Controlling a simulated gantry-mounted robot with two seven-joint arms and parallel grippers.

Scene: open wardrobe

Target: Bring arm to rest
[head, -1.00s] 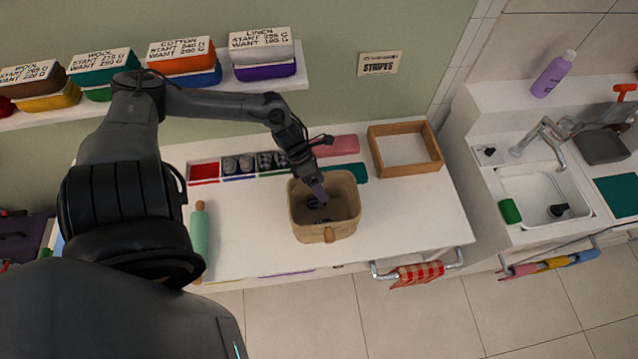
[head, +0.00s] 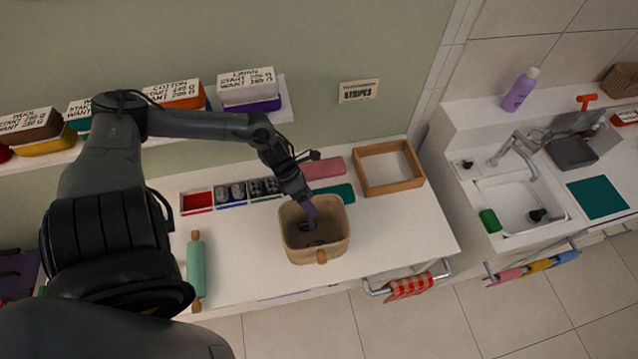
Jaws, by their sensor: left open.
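My left arm comes in from the left and reaches over the white counter. Its gripper (head: 309,210) points down at the back rim of a tan basket (head: 322,256). The fingers are small in this view, and the jaws look open. Something dark lies inside the basket (head: 312,238); it is too small to name. My right gripper is not in view.
A green rolling pin (head: 196,268) lies left of the basket. A compartment tray (head: 197,202), folded pink cloth (head: 325,168), teal cloth (head: 336,192) and wooden frame (head: 417,183) lie behind. A checked towel (head: 408,286) hangs in front. A sink (head: 512,212) is at right. Labelled bins (head: 250,106) line the shelf.

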